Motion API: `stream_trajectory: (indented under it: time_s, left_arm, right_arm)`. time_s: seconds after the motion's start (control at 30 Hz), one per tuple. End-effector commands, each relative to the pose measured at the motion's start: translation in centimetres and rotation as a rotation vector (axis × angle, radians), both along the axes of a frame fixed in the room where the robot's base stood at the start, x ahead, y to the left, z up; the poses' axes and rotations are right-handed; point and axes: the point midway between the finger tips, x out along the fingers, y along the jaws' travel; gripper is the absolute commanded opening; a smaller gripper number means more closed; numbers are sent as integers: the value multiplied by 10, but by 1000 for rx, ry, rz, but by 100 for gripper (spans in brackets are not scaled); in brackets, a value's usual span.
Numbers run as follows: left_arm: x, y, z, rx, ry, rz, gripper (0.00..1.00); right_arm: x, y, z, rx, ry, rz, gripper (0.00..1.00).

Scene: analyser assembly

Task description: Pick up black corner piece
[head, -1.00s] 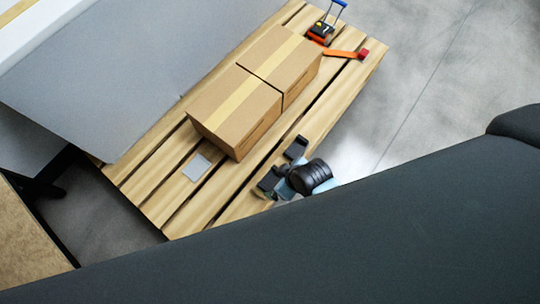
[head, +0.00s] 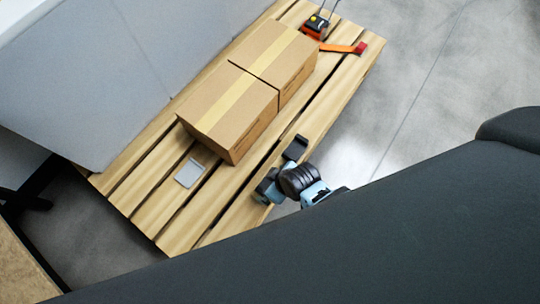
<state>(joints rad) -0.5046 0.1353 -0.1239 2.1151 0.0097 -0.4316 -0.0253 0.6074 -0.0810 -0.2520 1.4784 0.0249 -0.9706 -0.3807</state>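I cannot make out a black corner piece in the head view. A gripper (head: 279,167), which I take to be my right, hangs over the pallet's near right edge. Its two black fingers stand apart with pallet boards showing between them, so it looks open and empty. Its black and light-blue wrist runs off to the lower right. My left gripper is not in view. A large dark part of my own body hides the lower right of the picture.
Two taped cardboard boxes (head: 232,108) stand on the wooden pallet (head: 160,200). A small grey plate (head: 189,173) lies on its boards. An orange-handled tool (head: 343,48) and a small orange-black device (head: 316,24) lie at the far end. Grey floor is clear to the right.

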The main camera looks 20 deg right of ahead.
Motion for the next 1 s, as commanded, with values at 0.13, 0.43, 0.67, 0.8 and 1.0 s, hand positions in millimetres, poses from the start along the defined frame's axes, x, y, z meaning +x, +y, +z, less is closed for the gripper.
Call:
stream_trajectory:
  time_s: [0.13, 0.43, 0.67, 0.8, 1.0]
  left_arm:
    - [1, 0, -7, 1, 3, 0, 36]
    - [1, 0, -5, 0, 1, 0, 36]
    - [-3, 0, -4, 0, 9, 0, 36]
    - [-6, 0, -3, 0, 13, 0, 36]
    - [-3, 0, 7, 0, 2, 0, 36]
  right_arm:
    - [3, 2, -8, 1, -1, 0, 100]
    - [3, 2, -6, 0, -1, 0, 82]
    - [3, 1, -6, 0, -1, 0, 59]
    - [2, 1, -6, 0, -1, 0, 59]
    - [3, 1, 11, 0, -4, -1, 59]
